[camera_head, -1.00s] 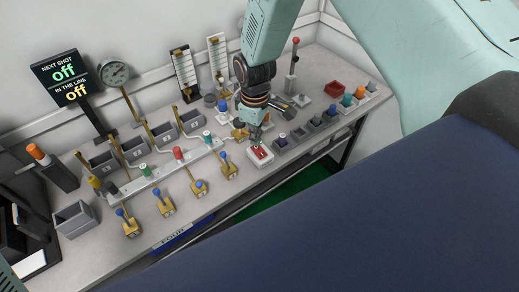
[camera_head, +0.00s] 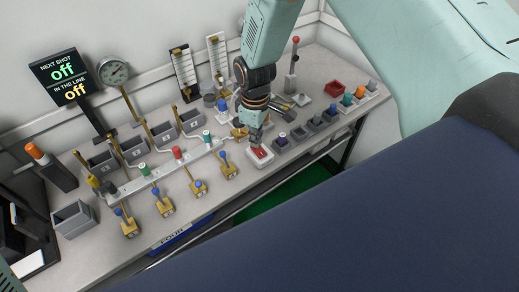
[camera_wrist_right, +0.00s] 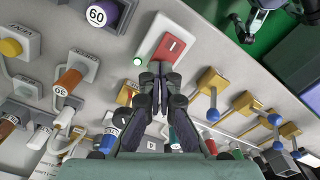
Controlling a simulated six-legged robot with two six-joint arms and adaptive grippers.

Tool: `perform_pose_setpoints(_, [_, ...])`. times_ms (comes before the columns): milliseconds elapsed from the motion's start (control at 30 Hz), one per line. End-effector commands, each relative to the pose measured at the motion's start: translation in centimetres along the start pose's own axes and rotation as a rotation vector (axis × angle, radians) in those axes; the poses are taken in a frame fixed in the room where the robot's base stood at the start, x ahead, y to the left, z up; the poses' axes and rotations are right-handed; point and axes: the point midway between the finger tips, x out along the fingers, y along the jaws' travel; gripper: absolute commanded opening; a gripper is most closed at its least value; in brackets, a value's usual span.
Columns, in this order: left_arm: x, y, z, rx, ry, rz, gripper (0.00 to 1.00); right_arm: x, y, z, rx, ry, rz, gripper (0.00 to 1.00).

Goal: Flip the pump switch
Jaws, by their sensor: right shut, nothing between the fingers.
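The pump switch is probably the red rocker (camera_head: 261,152) marked "I" in a white box near the front edge of the bench. In the right wrist view the rocker (camera_wrist_right: 173,45) lies just beyond my fingertips, and a small green lamp (camera_wrist_right: 138,61) shows on the white box. My right gripper (camera_head: 256,143) is shut and empty, pointing down at the rocker. In the wrist view its fingertips (camera_wrist_right: 160,69) overlap the rocker's near end; I cannot tell whether they touch it.
Brass levers with blue knobs (camera_head: 228,171) stand left of the switch box. A purple-topped knob (camera_head: 282,140) and grey blocks stand to its right. A dark sign (camera_head: 66,78) reads "off" twice. A dial gauge (camera_head: 115,72) stands at the back.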

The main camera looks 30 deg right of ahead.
Motion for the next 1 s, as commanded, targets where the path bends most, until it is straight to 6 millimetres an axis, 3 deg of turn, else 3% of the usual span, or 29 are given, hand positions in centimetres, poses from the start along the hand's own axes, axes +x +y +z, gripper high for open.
perform_pose_setpoints(1000, [0.26,0.00,0.00,0.000,0.000,0.000,0.00,0.68,-0.01,0.01,0.000,0.000,0.000,0.00])
